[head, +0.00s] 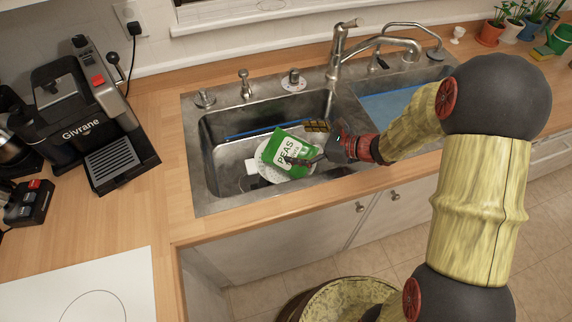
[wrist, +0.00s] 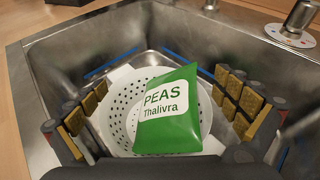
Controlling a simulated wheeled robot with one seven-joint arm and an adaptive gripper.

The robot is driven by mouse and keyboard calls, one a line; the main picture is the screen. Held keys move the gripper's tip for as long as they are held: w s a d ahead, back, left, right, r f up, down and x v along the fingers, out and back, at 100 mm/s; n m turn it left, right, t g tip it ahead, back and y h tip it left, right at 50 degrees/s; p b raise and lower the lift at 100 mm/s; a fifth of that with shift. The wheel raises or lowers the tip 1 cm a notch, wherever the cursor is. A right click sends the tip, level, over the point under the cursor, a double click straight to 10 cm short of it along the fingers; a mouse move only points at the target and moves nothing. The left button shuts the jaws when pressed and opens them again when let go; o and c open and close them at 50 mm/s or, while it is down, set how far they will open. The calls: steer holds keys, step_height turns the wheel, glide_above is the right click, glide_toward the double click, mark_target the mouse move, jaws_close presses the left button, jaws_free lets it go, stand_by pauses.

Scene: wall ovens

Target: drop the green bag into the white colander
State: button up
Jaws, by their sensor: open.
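The green bag (head: 293,150), labelled PEAS, lies tilted over the white colander (head: 263,167) in the left sink basin. In the wrist view the green bag (wrist: 168,115) covers the right part of the white colander (wrist: 123,99); the colander's perforated wall shows to its left and behind. Whether the bag touches the colander's bottom is hidden. My gripper (head: 311,144) is over the basin at the bag. In the wrist view my gripper (wrist: 163,112) is open, with its padded fingers wide apart on either side and clear of the bag.
The steel left basin (head: 215,150) has walls close around my gripper. A faucet (head: 338,50) stands behind the sink, and the right basin (head: 395,105) holds something blue. A coffee machine (head: 85,110) stands on the counter at left; potted plants (head: 490,33) are at far right.

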steer(key=v, duration=0.9)
steer(key=s+a+r+n+g, duration=0.1)
steer(key=s+n, duration=0.1)
steer(key=s+a+r+n+g+h, duration=0.1)
steer(key=s+r+n, duration=0.1)
steer(key=s+n, duration=0.1)
steer(key=s+a+r+n+g, duration=0.1)
steer(key=s+r+n, duration=0.1)
steer(key=s, duration=0.1)
steer(key=shift+a+r+h, duration=0.1)
steer(key=shift+a+h, duration=0.15)
steer(key=shift+h, duration=0.15)
steer(key=s+d+r+n+t+h, duration=0.1)
steer(key=s+d+r+n+h, duration=0.4)
steer(key=s+n, duration=0.2)
steer(key=s+d+r+n+t+h, duration=0.1)
steer(key=s+d+r+n+h, duration=0.4)
steer(key=s+n, duration=0.2)
steer(key=shift+s+r+n+t, duration=0.3)
steer(key=shift+s+n, duration=0.1)
steer(key=shift+n, duration=0.8)
